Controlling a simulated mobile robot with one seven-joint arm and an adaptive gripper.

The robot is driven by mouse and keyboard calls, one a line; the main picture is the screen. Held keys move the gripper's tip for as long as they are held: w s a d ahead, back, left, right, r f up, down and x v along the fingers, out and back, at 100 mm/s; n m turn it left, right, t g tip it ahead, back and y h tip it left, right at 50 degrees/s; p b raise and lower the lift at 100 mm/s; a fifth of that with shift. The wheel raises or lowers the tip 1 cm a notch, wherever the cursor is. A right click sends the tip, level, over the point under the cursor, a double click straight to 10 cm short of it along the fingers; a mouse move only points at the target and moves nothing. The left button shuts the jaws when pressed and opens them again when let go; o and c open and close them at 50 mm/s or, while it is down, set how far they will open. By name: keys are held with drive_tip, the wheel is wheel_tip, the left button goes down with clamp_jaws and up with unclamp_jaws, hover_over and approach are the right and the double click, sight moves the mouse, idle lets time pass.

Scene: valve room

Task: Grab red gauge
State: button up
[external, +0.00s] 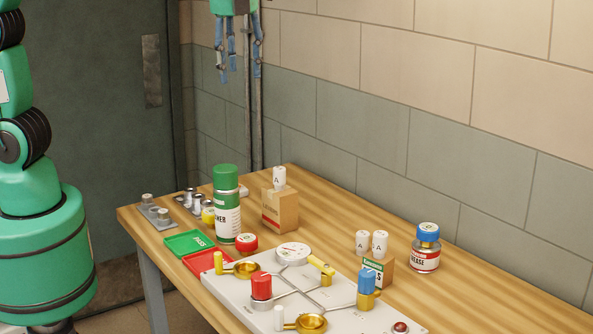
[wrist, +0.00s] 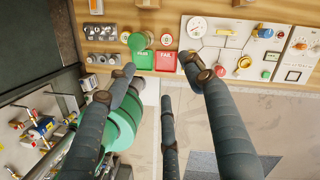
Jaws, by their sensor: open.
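The red gauge (external: 246,242) is a short red cylinder with a pale top, standing on the wooden table just right of the green spray can (external: 226,205). In the wrist view the red gauge (wrist: 166,40) shows from above, between the can and the white valve panel. My gripper (external: 239,66) hangs high above the table at the top of the external view, fingers pointing down. In the wrist view my gripper's fingers (wrist: 160,75) are spread apart with nothing between them. The gauge lies beyond the fingertips there, apart from them.
A green tray (external: 188,243) and a red tray (external: 208,262) lie in front of the gauge. The valve panel (external: 232,292) stands close by, with a white gauge (external: 293,253) and coloured valves. A cardboard box (external: 280,210) stands behind. The table (external: 480,285) is bare at right.

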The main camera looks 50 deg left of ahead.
hover_over(246, 238)
drive_tip(key=s+d, duration=0.1)
drive_tip(key=s, duration=0.1)
wheel_tip(246, 238, down, 30)
drive_tip(key=shift+w, duration=0.25)
drive_tip(key=shift+w+a+f+b, duration=0.15)
drive_tip(key=shift+f+b, duration=0.05)
drive_tip(key=shift+f, duration=1.2)
drive_tip(key=shift+w+a+f+b, duration=0.1)
drive_tip(key=shift+w+f+b, duration=0.15)
drive_tip(key=shift+f, duration=1.15)
drive_tip(key=shift+w+a+f+b, duration=0.1)
drive_tip(key=shift+a+f+b, duration=0.1)
drive_tip(key=shift+f, duration=1.2)
drive_tip(key=shift+f, duration=0.45)
drive_tip(key=shift+w+a+f+b, duration=0.1)
drive_tip(key=shift+f+b, duration=0.1)
drive_tip(key=shift+f, duration=0.5)
drive_tip(key=shift+w+f+b, duration=0.15)
drive_tip(key=shift+f+b, duration=0.1)
drive_tip(key=shift+f, duration=0.45)
drive_tip(key=shift+w+a+f+b, duration=0.1)
drive_tip(key=shift+f+b, duration=0.1)
drive_tip(key=shift+f, duration=0.5)
